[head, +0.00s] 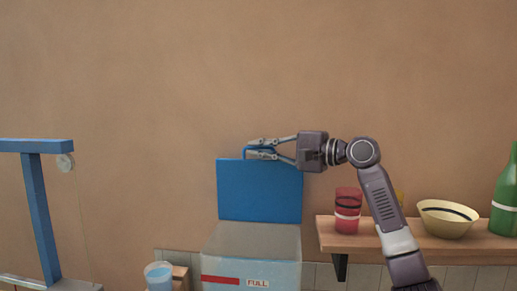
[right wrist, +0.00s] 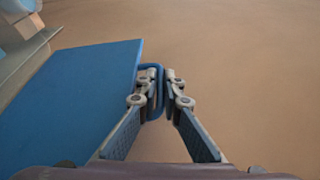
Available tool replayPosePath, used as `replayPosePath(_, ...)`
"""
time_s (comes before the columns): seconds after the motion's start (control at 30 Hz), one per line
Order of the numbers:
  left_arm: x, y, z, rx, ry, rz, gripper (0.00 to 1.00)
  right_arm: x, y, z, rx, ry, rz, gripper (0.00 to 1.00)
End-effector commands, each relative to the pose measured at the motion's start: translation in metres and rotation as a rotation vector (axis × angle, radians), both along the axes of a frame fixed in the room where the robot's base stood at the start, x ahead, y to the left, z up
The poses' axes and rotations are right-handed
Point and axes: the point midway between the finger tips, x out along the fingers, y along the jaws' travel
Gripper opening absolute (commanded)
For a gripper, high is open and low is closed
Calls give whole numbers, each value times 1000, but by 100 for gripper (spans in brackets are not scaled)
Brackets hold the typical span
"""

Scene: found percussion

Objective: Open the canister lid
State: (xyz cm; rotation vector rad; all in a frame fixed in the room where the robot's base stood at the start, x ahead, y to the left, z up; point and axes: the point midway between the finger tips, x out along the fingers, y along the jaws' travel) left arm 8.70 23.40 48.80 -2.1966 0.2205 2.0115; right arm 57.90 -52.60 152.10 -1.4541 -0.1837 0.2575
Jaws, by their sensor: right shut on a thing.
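The canister (head: 250,268) is a pale, see-through box with a red stripe and a "FULL" label, low in the middle of the head view. Its blue lid (head: 259,192) stands upright at the back, swung open. My left gripper is out of view.
A wooden shelf (head: 380,239) at the right holds a red cup (head: 347,212), a cream bowl (head: 446,220) and a green bottle (head: 506,195). A blue frame (head: 40,205) with a pulley is at the far left. The wall above is bare.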

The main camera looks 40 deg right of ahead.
Motion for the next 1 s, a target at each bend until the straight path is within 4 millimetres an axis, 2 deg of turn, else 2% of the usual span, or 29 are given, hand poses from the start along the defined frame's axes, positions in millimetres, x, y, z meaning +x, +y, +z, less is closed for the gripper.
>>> replayPosePath(0.1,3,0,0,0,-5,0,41,1,1,-1,-1,3,1,0)
replayPosePath(0.13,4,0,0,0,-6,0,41,1,1,-1,-1,3,1,10)
replayPosePath(0.2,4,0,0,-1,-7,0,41,0,0,-1,-1,3,1,14)
replayPosePath(0.57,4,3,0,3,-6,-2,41,-3,-1,0,-1,1,0,14)
replayPosePath(0.77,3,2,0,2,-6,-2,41,-23,-7,-1,-1,2,-1,14)
replayPosePath(1.0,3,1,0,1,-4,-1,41,-62,-19,1,-1,1,-1,14)
